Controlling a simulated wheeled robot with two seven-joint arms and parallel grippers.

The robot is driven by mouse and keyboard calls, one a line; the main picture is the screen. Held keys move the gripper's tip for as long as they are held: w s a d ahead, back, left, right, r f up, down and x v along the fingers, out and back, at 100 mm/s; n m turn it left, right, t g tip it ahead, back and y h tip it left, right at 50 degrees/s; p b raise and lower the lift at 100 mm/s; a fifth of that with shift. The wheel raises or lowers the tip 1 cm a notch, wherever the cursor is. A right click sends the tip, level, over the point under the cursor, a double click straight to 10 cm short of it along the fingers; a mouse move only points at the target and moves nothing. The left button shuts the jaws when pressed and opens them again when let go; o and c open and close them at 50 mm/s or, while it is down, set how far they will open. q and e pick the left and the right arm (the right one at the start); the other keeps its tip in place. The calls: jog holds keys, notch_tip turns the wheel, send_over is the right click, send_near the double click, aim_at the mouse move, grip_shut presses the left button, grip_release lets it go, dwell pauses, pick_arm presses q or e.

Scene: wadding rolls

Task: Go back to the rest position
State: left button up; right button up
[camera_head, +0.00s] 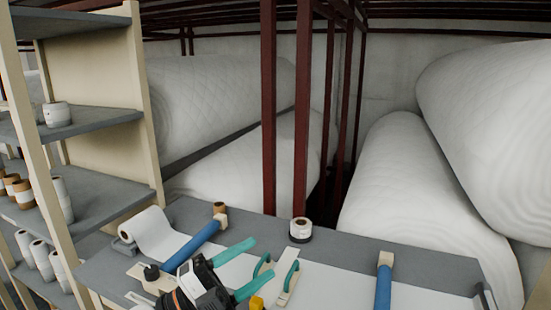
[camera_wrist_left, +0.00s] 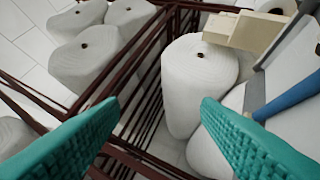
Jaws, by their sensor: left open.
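My left gripper (camera_head: 261,257) is over the grey bench in the head view, its two teal fingers spread apart and pointing to the right. In the left wrist view my left gripper (camera_wrist_left: 160,102) is also open, with nothing between its fingers. Beyond the fingers there are dark red frame bars and a large white roll (camera_wrist_left: 198,88). My right gripper does not show in either view.
The bench (camera_head: 345,252) holds a blue rod (camera_head: 193,247) close behind the gripper, another blue rod (camera_head: 383,287), a paper roll (camera_head: 150,232), a small roll (camera_head: 300,230) and a teal-handled tool (camera_head: 289,280). Shelves (camera_head: 97,120) stand left; large wadding rolls (camera_head: 420,190) lie behind.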

pick_arm(q)
jog(key=w+a+f+n+t+y, duration=0.1)
jog(key=a+f+n+t+y, duration=0.2)
jog(key=a+n+t+y, duration=0.35)
jog(key=w+a+f+n+t+y, duration=0.1)
jog(key=a+f+n+t+y, duration=0.25)
jog(key=n+y, duration=0.65)
jog(key=s+a+f+n+g+y, duration=0.3)
jog(key=a+f+n+g, duration=0.15)
jog(key=f+n, duration=0.4)
jog(key=s+a+f+n+g, duration=0.1)
jog(key=s+f+g, duration=0.5)
jog(key=s+f, duration=0.4)
jog(key=s+a+f+g, duration=0.1)
jog(key=s+f+g, duration=0.6)
jog(key=s, duration=0.6)
jog(key=s+a+f+x, duration=0.1)
jog(key=s+x, duration=0.2)
jog(key=x, duration=1)
jog(key=s+x, duration=0.3)
jog(key=x, duration=1)
jog(key=s+a+f+g, duration=0.1)
jog(key=s+a+f, duration=0.1)
jog(key=s+f, duration=1.3)
jog(key=shift+s+a+f, duration=0.2)
jog(key=shift+s+a, duration=0.2)
jog(key=shift+s, duration=0.25)
jog(key=shift+y, duration=0.25)
jog(key=shift+s, duration=0.15)
